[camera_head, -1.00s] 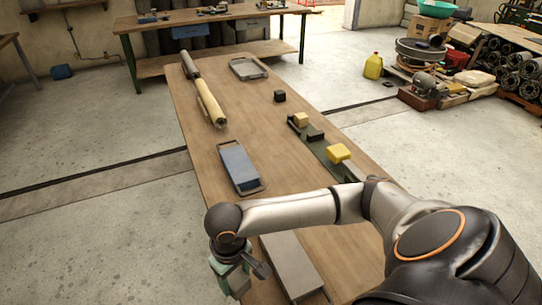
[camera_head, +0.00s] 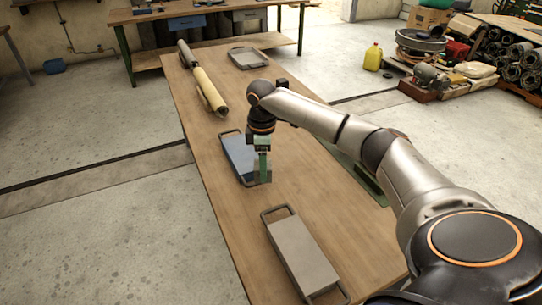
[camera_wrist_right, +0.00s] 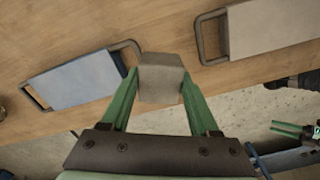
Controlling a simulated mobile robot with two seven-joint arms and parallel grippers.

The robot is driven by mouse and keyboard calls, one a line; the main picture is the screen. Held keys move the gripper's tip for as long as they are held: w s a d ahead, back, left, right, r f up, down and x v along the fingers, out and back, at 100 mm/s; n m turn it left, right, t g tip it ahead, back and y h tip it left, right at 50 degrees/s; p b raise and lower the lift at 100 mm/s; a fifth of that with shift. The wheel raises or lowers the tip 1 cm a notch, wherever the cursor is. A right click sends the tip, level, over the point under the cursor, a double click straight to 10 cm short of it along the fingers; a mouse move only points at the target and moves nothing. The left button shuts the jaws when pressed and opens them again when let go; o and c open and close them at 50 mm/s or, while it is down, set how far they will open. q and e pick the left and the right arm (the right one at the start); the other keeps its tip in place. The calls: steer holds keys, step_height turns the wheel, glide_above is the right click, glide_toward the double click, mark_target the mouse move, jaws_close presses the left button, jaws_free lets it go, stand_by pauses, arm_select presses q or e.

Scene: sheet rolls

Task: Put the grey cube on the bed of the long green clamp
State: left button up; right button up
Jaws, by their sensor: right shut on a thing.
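My right gripper (camera_head: 262,178) hangs above the table near the blue tray. In the right wrist view its two green fingers (camera_wrist_right: 157,95) are shut on the grey cube (camera_wrist_right: 160,75). The cube cannot be made out clearly in the head view. The long green clamp is mostly hidden behind my right arm; a green part of its bed (camera_head: 371,184) shows at the table's right edge. Green fingers, which look like my left gripper (camera_wrist_right: 298,130), show at the right of the wrist view; their opening is unclear.
A blue-topped tray (camera_head: 238,153) lies beside the gripper and a grey-topped tray (camera_head: 300,250) lies nearer. Another tray (camera_head: 248,58) and yellow and grey rolls (camera_head: 210,92) lie at the far end. A dark block (camera_head: 281,83) shows behind my arm.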

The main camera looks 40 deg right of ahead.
steer(key=w+d+r+n+b, duration=0.2)
steer(key=d+r+n, duration=0.25)
steer(key=d, duration=0.35)
steer(key=a+f, duration=0.1)
steer(key=a, duration=0.2)
steer(key=s+a+f, duration=0.1)
steer(key=a+f, duration=0.1)
steer(key=a, duration=0.1)
steer(key=s+a+f, duration=0.1)
steer(key=a, duration=0.2)
steer(key=shift+s+a+f, duration=0.15)
steer(key=shift+a+f, duration=0.1)
steer(key=shift+f, duration=0.1)
steer(key=a+f, duration=0.2)
steer(key=f, duration=0.1)
steer(key=shift+s+a+f, duration=0.25)
steer(key=shift+s+a, duration=0.05)
steer(key=shift+a, duration=0.1)
glide_above(252, 211)
step_height(252, 211, down, 4)
steer(key=shift+f+b, duration=0.2)
steer(key=shift+b, duration=0.15)
steer(key=shift+f, duration=0.2)
steer(key=shift+f, duration=0.1)
